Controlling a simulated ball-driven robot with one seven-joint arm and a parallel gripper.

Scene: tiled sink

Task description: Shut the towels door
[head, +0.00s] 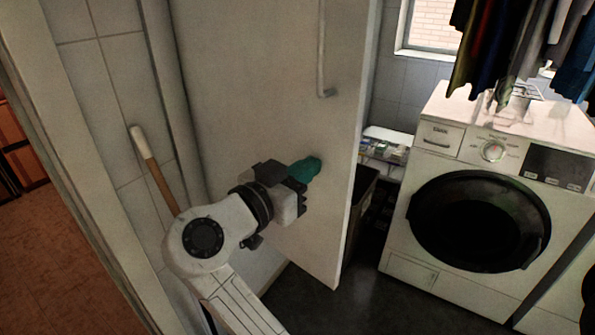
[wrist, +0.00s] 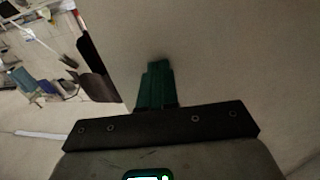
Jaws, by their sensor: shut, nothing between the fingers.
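The door (head: 265,95) is a tall pale panel with a long vertical handle (head: 321,50) near its upper right. It stands open at an angle, its free edge at the right. My gripper (head: 312,167), with green fingers, is shut and empty in front of the door's lower middle, close to its face. In the wrist view the door (wrist: 230,60) fills the middle and right, and the shut fingers (wrist: 157,75) point at it. I cannot tell whether the fingertips touch it.
A white washing machine (head: 440,250) stands right of the door, with clothes (head: 520,45) hanging above. A dark bin (head: 359,205) and a small shelf (head: 385,148) show behind the door's edge. A wooden-handled tool (head: 152,165) leans on the tiled wall at left. Dark floor (head: 330,310) is clear in front.

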